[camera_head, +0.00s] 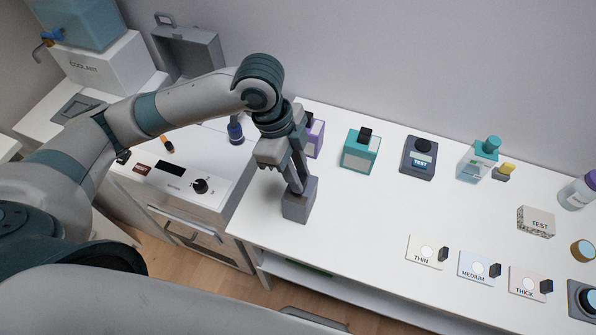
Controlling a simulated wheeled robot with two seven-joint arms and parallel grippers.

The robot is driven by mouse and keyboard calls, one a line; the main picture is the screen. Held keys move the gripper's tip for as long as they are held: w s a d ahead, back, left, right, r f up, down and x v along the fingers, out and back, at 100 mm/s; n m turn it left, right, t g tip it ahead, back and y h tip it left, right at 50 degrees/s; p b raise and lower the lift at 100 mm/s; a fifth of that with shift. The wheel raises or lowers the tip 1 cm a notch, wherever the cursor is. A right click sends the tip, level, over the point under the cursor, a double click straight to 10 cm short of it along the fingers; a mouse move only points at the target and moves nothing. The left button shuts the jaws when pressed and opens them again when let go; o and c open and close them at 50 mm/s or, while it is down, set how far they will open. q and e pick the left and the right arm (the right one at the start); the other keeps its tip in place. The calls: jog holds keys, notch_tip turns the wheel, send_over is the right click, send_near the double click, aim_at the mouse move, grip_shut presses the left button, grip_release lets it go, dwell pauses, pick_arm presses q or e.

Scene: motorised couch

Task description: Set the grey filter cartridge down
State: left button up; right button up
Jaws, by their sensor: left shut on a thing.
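The grey filter cartridge (299,205) is a grey block at the front left part of the white table (345,218). My left gripper (297,182) comes down from above and is shut on the cartridge's upper part. The cartridge looks upright. I cannot tell whether its underside touches the table top. My right gripper is not in view.
Cards marked THIN (424,253), MEDIUM (476,268) and THICK (525,284) lie at the front right. The table's middle is clear. A white oven-like unit (190,205) adjoins left.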

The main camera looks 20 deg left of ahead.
pick_arm(q)
jog(key=o, duration=0.9)
jog(key=shift+f, duration=0.1)
jog(key=shift+o, duration=0.6)
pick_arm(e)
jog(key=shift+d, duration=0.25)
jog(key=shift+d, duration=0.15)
pick_arm(q)
jog(key=shift+a+r, duration=0.15)
jog(key=shift+r, duration=0.5)
jog(key=b+v, duration=0.1)
jog(key=v, duration=1)
jog(key=shift+b, duration=0.3)
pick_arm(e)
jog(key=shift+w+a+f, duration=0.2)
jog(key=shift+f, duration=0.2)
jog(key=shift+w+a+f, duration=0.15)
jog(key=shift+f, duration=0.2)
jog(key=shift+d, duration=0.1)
